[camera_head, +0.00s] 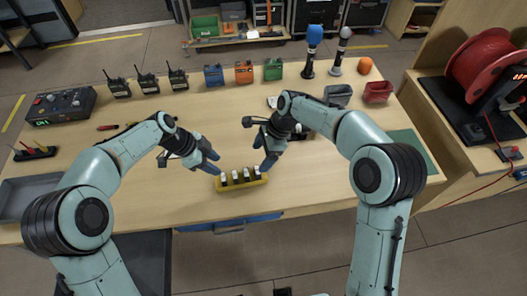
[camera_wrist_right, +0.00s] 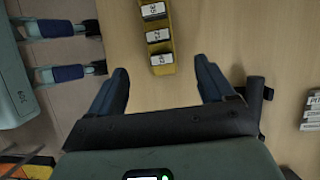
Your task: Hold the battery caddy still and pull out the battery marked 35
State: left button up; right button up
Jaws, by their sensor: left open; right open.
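The yellow battery caddy (camera_head: 242,186) stands near the table's front edge with several dark, white-topped batteries (camera_head: 246,175) upright in a row. In the right wrist view the caddy (camera_wrist_right: 174,30) shows at the top, cut off by the frame, with three labelled batteries (camera_wrist_right: 159,35) in sight. My left gripper (camera_head: 211,162) is open just behind and left of the caddy. My right gripper (camera_head: 264,158) is open and empty, above and behind the caddy's right end. Its blue fingers (camera_wrist_right: 162,75) show apart from the batteries.
Several radios (camera_head: 148,83) and blue, orange and green pouches (camera_head: 244,72) line the back. A grey tray (camera_head: 28,198) lies at the left. A blue drawer (camera_head: 230,225) is below the front edge. Bare tabletop surrounds the caddy.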

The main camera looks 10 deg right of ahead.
aim_at(234, 175)
jog(key=x, duration=1.2)
jog(key=shift+a+f, duration=0.1)
jog(key=shift+f, duration=0.1)
jog(key=c, duration=1.1)
pick_arm(q)
jog(key=o, duration=0.5)
pick_arm(e)
jog(key=shift+o, duration=0.2)
pick_arm(q)
jog(key=shift+o, duration=0.2)
jog(key=shift+v, duration=1.2)
jog(key=x, duration=1.2)
jog(key=shift+d+r, duration=0.1)
jog(key=shift+c, duration=0.3)
jog(key=c, duration=1.2)
